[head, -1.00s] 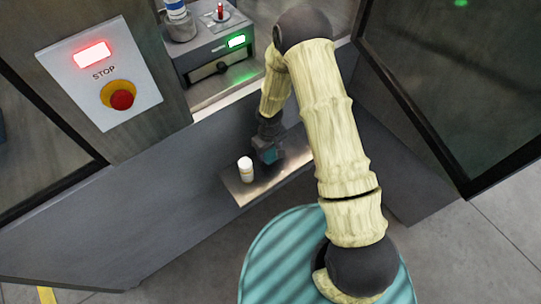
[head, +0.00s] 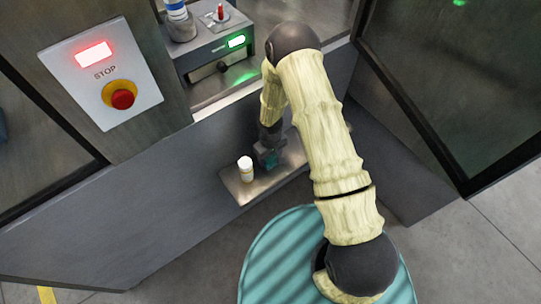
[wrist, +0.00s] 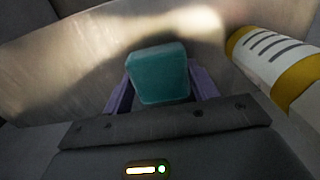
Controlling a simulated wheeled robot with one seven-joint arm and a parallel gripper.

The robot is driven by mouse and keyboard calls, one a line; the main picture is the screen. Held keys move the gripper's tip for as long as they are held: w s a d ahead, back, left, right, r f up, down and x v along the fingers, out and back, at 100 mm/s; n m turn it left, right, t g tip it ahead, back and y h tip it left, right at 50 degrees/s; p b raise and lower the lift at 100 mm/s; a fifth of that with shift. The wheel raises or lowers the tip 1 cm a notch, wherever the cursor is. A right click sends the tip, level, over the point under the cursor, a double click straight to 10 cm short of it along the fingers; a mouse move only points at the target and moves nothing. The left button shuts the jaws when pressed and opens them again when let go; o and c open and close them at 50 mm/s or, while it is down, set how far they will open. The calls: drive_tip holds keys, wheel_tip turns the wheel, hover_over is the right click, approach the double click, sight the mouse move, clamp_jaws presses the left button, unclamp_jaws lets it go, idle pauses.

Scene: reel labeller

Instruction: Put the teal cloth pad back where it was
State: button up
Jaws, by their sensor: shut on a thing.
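The teal cloth pad (wrist: 157,74) is held between the two purple fingers of my gripper (wrist: 160,85) in the wrist view. In the head view the teal pad (head: 269,160) shows small at the tip of my gripper (head: 268,157), over the metal shelf (head: 240,190). I cannot tell whether the pad touches the shelf. My arm hides part of the shelf's right side.
A white bottle (head: 245,168) with a yellow band stands on the shelf, just left of my gripper. It is close at the right in the wrist view (wrist: 280,62). A STOP panel (head: 100,75) is at upper left. A labeller unit (head: 215,55) stands behind. An open door (head: 440,90) is at right.

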drive_tip(key=o, duration=0.9)
drive_tip(key=shift+f, duration=0.1)
wheel_tip(320, 180, up, 12)
drive_tip(key=shift+r, duration=0.15)
idle(0.4)
